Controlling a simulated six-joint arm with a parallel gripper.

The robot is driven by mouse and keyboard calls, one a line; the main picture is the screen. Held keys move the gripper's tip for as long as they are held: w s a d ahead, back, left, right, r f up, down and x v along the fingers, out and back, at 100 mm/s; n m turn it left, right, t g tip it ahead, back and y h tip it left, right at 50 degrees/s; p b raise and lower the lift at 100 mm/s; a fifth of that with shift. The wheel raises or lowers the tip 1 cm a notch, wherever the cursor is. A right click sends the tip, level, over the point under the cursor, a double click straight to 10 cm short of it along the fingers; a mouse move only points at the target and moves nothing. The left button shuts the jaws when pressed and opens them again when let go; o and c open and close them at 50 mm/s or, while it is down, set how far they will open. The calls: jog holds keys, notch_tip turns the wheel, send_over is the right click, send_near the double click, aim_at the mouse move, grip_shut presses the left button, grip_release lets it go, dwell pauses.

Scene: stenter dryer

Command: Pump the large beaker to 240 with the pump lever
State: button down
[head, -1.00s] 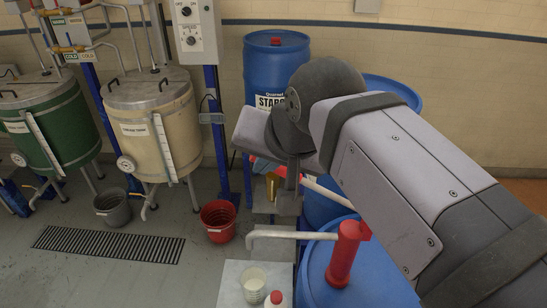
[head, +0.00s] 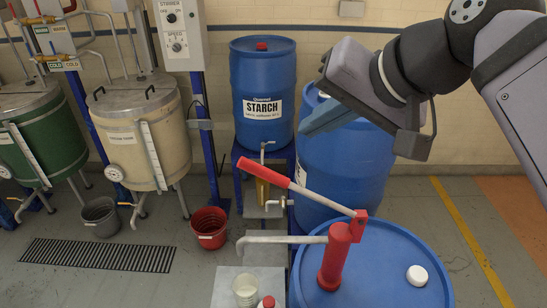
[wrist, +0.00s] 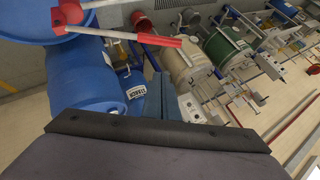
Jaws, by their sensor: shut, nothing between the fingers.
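The pump stands on a blue drum (head: 395,262) with a red body (head: 337,258) and a pale spout (head: 285,239). Its lever, a pale rod with a red grip (head: 264,174), slopes up to the left. The lever grip also shows in the wrist view (wrist: 160,40). A clear beaker (head: 246,288) with whitish contents stands below the spout near the bottom edge; its marks are too small to read. My gripper (head: 306,128), with blue fingers, is shut and empty above and apart from the lever. Its fingers also show in the wrist view (wrist: 168,98).
A small red-capped bottle (head: 267,303) stands next to the beaker, partly cut off. A blue starch drum (head: 264,75) and another blue drum (head: 345,165) stand behind the pump. A white cap (head: 417,275) lies on the pump drum. A red bucket (head: 209,228) stands left.

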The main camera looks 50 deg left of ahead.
jog(key=shift+f, duration=0.1)
jog(key=p, duration=0.2)
send_over(277, 179)
jog(key=w, duration=0.1)
jog(key=f, duration=0.4)
jog(key=d+f, duration=0.1)
jog(key=f, duration=0.1)
jog(key=shift+w+f, duration=0.15)
jog(key=shift+f, duration=0.1)
jog(key=shift+s+a+f, duration=0.25)
jog(key=shift+s+f, duration=0.05)
jog(key=shift+f, duration=0.3)
jog(key=shift+s+a+f, duration=0.25)
jog(key=shift+s+f, duration=0.05)
jog(key=shift+f, duration=0.3)
jog(key=shift+s+a+f+p, duration=0.15)
jog(key=shift+s+f+p, duration=0.25)
jog(key=shift+f, duration=0.3)
